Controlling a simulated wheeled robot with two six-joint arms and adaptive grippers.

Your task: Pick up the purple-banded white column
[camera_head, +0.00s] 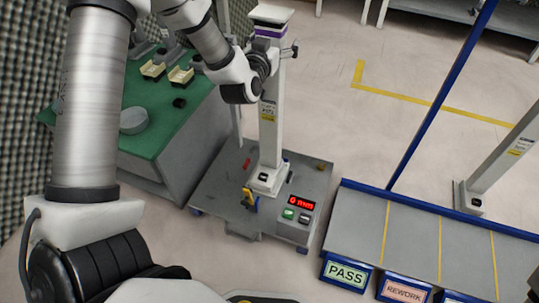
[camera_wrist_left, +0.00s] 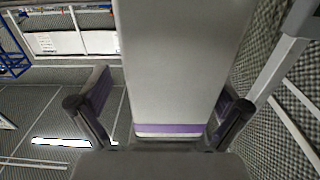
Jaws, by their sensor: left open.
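The purple-banded white column (camera_head: 270,130) stands upright on a grey platform (camera_head: 219,186) in the head view. Its purple band (camera_head: 269,31) is near the top, under a flat white cap. My left gripper (camera_head: 281,50) is at the upper part of the column, just below the band, with a finger showing on its right side. In the left wrist view the column (camera_wrist_left: 180,60) rises between the open fingers, with the purple band (camera_wrist_left: 170,129) close to the palm. A gap shows between the left-hand finger and the column; contact on the other side is unclear. My right gripper is not seen.
A green-topped table (camera_head: 150,100) with small trays stands left of the column. A red display box (camera_head: 296,215) sits at the platform's front right. A blue-framed bench (camera_head: 410,235) with PASS and REWORK signs and another white post (camera_head: 500,165) are to the right.

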